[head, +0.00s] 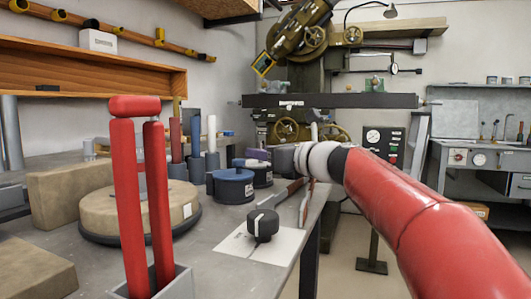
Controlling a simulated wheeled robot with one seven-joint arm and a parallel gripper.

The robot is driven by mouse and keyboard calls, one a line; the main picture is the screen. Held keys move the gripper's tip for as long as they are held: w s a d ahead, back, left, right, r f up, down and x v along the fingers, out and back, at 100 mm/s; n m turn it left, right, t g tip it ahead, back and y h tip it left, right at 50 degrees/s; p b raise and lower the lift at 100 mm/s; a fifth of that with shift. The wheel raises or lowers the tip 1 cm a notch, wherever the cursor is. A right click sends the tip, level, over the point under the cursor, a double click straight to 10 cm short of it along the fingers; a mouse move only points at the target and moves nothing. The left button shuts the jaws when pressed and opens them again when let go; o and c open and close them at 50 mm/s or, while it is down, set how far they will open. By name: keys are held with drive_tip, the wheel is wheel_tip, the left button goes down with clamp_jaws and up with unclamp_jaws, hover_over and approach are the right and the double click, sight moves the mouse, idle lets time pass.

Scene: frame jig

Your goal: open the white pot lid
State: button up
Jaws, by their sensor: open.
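I cannot make out a white pot or a white lid in the head view. My gripper (283,159) is at the end of my red arm, above the right edge of the workbench. It is open, but its fingers are small and hard to make out. It is behind and above a black knob-like object (263,225) on a white sheet and just right of the round blue containers (233,186). I see nothing held in it.
Two upright red bars (127,200) joined at the top stand in the left foreground. A round beige block (140,213) and several cylinders crowd the grey bench (215,262). Long thin tools (305,205) lie at its right edge. A large green machine (300,60) stands behind.

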clamp_jaws()
drive_tip(key=shift+r, duration=0.1)
idle(0.3)
